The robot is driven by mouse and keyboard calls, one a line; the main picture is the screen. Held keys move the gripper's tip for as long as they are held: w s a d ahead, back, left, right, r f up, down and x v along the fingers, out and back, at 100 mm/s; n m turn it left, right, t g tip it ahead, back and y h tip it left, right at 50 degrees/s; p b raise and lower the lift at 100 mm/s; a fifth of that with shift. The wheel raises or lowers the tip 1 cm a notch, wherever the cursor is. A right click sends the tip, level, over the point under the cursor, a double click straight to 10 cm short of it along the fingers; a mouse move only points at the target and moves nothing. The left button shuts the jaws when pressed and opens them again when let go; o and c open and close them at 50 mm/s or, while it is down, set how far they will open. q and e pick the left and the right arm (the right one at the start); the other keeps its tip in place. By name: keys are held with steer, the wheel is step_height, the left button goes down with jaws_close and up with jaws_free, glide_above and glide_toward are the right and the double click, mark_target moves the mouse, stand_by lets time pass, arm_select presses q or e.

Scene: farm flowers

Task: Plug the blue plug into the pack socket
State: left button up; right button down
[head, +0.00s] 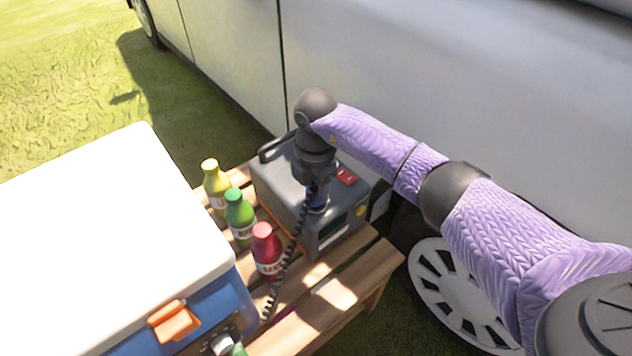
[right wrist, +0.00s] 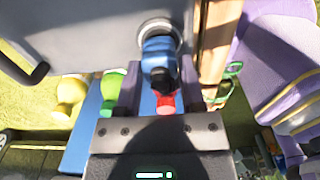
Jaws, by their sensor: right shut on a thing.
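My right gripper (head: 317,192) is over the grey pack (head: 273,188), which stands on a wooden slatted bench. It is shut on the blue plug (right wrist: 159,52), whose small blue part also shows in the head view (head: 318,198). In the right wrist view my right gripper (right wrist: 158,88) has a finger on each side of the plug. The plug's front end is at the round metal ring of the pack socket (right wrist: 154,25) and covers its opening. How deep the plug sits cannot be told. A coiled black cable (head: 287,262) hangs from the plug. My left gripper is not in view.
Yellow (head: 216,182), green (head: 239,217) and red (head: 266,250) bottles stand left of the pack on the bench (head: 345,288). A blue cooler with a white lid (head: 110,235) fills the left. A pale vehicle (head: 440,75) stands close behind the pack.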

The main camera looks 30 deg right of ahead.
arm_select(q)
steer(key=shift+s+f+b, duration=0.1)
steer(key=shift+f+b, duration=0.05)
steer(key=shift+b, duration=0.15)
arm_select(e)
steer(key=shift+f, duration=0.6)
steer(key=shift+c, duration=0.6)
jaws_free()
steer(key=shift+r, duration=0.1)
step_height(320, 180, up, 10)
steer(key=p, duration=0.6)
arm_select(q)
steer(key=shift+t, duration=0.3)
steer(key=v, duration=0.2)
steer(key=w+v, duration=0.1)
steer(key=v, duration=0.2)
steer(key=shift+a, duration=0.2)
